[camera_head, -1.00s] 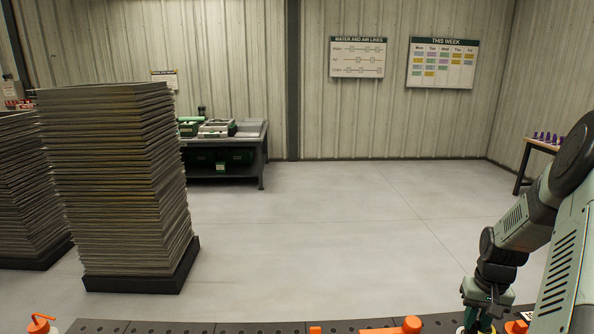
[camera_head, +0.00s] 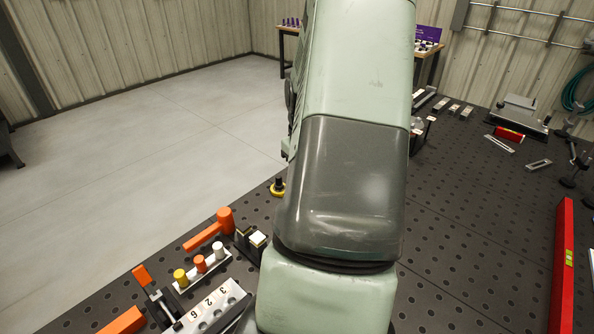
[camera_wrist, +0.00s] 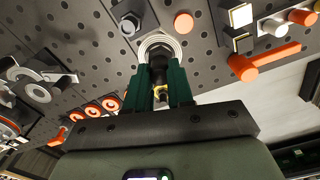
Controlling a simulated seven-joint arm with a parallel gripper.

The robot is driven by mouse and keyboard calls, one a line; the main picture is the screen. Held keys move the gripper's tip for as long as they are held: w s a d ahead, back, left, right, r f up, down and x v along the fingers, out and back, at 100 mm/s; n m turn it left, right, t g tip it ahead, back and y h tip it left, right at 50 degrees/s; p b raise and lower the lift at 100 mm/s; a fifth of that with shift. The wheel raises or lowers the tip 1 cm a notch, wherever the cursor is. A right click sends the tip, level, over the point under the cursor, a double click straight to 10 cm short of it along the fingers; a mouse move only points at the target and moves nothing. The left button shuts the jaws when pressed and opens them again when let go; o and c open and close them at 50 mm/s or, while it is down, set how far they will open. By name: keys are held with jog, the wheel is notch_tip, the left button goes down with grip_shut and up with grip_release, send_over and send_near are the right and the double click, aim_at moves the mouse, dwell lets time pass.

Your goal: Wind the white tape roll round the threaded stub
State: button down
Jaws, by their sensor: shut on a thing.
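My gripper (camera_wrist: 160,80) shows in the wrist view with its two dark green fingers close together. A pale ring (camera_wrist: 173,43), which looks like the white tape roll, is at the fingertips, and I take the jaws to be shut on it. A dark round piece (camera_wrist: 158,64) shows between the fingers, at the ring. It may be the threaded stub, but no thread can be made out. I cannot tell whether the ring is around it or beside it. In the head view my own arm hides the gripper, the roll and the stub.
A yellow-based black piece (camera_head: 278,188) is by the table edge. A red level (camera_head: 562,265) lies right. The perforated table (camera_head: 460,215) between is clear.

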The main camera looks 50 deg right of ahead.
jog(key=shift+f, duration=1.15)
jog(key=shift+f, duration=0.25)
jog(key=shift+f, duration=1.85)
jog(key=shift+f, duration=0.1)
jog(key=shift+s+d, duration=0.5)
jog(key=shift+s, duration=0.05)
jog(key=shift+w+a, duration=0.2)
dwell(0.7)
jog(key=shift+d, duration=0.15)
jog(key=shift+w+d, duration=0.4)
jog(key=shift+d, duration=0.3)
jog(key=shift+w+d, duration=0.1)
jog(key=shift+d, duration=0.8)
